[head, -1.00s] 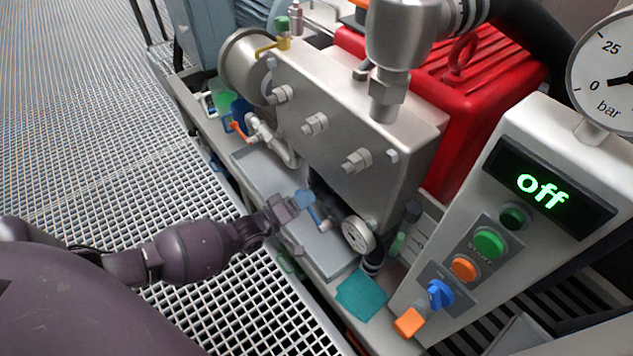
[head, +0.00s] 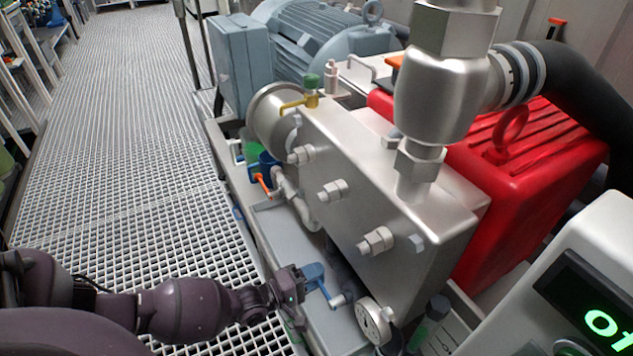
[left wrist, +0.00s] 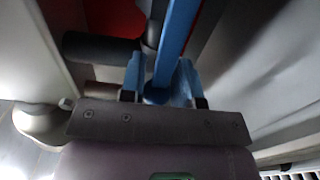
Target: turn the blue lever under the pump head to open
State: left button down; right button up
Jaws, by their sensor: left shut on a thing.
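The blue lever (head: 316,276) sits low under the steel pump head (head: 370,190), just left of the small round gauge (head: 374,321). My left gripper (head: 301,284) reaches it from the left, at its outer end. In the left wrist view the blue lever (left wrist: 177,38) runs down between the two fingers of my left gripper (left wrist: 160,88). The gripper is shut on it. The lever's pivot is partly hidden by pipework and by the gripper. My right gripper is not in view.
A red housing (head: 530,190) stands behind the pump head. A control box (head: 590,270) with a green display stands at the right. Another blue valve part with an orange handle (head: 262,182) is further left. The grating floor (head: 130,150) at the left is clear.

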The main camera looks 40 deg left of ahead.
pick_arm(q)
jog(key=shift+s+d+f, duration=0.1)
jog(key=shift+f, duration=0.05)
jog(key=c, duration=1.1)
grip_release()
jog(key=p+v, duration=0.1)
jog(key=v, duration=0.9)
jog(key=shift+s+p, duration=0.35)
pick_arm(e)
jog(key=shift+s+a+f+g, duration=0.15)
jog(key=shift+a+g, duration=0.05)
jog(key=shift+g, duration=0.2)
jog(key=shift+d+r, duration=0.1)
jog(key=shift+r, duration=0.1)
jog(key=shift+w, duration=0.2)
